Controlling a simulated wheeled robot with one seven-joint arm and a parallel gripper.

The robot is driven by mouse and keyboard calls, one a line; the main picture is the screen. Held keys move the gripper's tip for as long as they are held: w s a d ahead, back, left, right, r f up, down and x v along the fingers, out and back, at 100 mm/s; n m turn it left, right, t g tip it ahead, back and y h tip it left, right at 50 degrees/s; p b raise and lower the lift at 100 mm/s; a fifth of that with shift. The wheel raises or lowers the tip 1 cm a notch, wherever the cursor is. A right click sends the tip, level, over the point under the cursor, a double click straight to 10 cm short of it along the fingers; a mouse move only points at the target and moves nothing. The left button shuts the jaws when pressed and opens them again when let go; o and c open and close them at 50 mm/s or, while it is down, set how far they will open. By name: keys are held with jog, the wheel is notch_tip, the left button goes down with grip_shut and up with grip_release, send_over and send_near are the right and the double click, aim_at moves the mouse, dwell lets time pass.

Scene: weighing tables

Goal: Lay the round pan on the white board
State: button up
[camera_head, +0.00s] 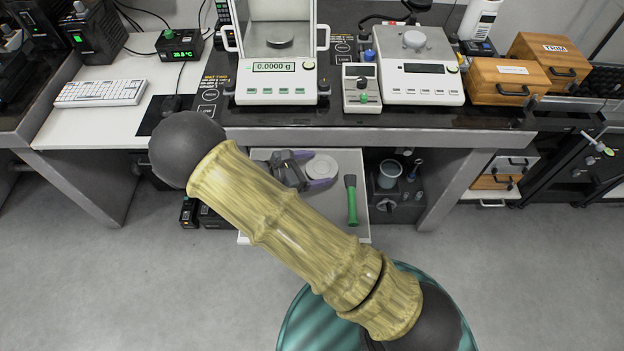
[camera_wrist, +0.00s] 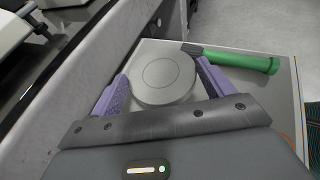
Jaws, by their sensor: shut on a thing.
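The round pan is a pale grey disc (camera_head: 321,167) below the bench, in front of its edge. It also shows in the wrist view (camera_wrist: 163,80), with a faint ring on its top. My gripper (camera_head: 311,169) has purple fingers, one on each side of the pan and shut on its rim; they show in the wrist view too (camera_wrist: 161,74). The white board (camera_head: 325,206) lies under the pan and gripper, and it spreads around them in the wrist view (camera_wrist: 262,86). I cannot tell whether the pan touches the board. My arm hides the board's left part.
The bench edge (camera_head: 400,137) runs just behind. On the bench stand an analytical balance (camera_head: 277,93), a second balance (camera_head: 420,85) and wooden boxes (camera_head: 505,85).

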aim_at(314, 177)
jog(key=shift+w+f, duration=0.1)
jog(key=shift+f, duration=0.25)
jog(key=shift+o, duration=0.2)
jog(key=shift+f, duration=1.95)
jog(key=o, duration=1)
jog(key=shift+c, duration=0.2)
jog(key=v, duration=1.2)
jog(key=shift+r, duration=0.15)
jog(key=shift+d, duration=0.1)
